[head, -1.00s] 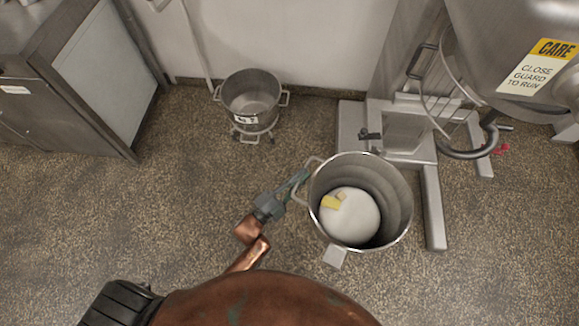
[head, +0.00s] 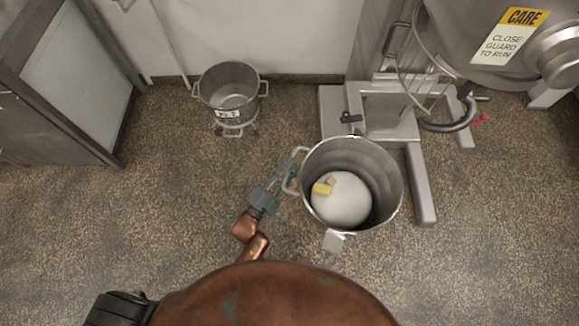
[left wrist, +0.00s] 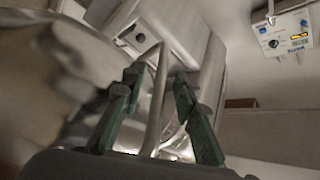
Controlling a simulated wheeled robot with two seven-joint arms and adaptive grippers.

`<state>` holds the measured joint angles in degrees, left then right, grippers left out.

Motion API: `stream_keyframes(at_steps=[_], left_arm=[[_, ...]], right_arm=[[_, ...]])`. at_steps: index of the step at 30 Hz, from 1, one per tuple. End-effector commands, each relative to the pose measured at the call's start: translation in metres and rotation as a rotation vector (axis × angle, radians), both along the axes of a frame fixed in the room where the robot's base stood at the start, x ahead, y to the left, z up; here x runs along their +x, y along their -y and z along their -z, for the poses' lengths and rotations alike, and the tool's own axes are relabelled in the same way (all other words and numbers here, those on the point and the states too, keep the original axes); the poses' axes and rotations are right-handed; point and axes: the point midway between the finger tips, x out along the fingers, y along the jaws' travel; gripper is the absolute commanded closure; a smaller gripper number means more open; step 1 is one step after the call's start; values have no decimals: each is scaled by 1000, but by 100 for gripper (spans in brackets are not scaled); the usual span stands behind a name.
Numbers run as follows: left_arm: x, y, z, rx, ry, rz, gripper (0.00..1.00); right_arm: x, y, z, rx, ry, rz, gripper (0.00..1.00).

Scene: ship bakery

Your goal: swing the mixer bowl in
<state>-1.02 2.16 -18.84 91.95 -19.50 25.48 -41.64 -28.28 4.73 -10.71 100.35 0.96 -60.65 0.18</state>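The mixer bowl (head: 392,190) is a deep steel bowl with white flour-like contents and yellow pieces inside. It stands upright in front of the mixer (head: 455,45), left of its long right base leg. The bowl's left side handle (head: 290,178) points toward my left gripper (head: 283,177). In the left wrist view, the green fingers of my left gripper (left wrist: 160,110) are apart, with a pale bar, apparently the handle (left wrist: 156,95), between them. I see a gap beside the bar, so the fingers do not look closed on it. My right gripper is out of view.
A smaller steel pot (head: 229,91) stands on a low wheeled stand by the back wall. A grey cabinet (head: 75,85) stands at left. The mixer base (head: 420,185) extends along the bowl's right. The speckled floor (head: 150,210) at left is clear.

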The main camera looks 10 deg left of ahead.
Motion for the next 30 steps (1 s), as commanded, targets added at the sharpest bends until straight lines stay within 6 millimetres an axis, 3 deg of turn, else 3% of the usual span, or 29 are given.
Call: stream_keyframes(at_steps=[8, 21, 30], left_arm=[[-19, -10, 5, 1, -3, -1, 73], [-92, -47, 23, 1, -3, -1, 73], [-105, -53, 25, 0, 0, 0, 73]], right_arm=[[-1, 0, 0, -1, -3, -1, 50], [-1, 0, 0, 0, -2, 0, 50], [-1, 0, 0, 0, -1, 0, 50]])
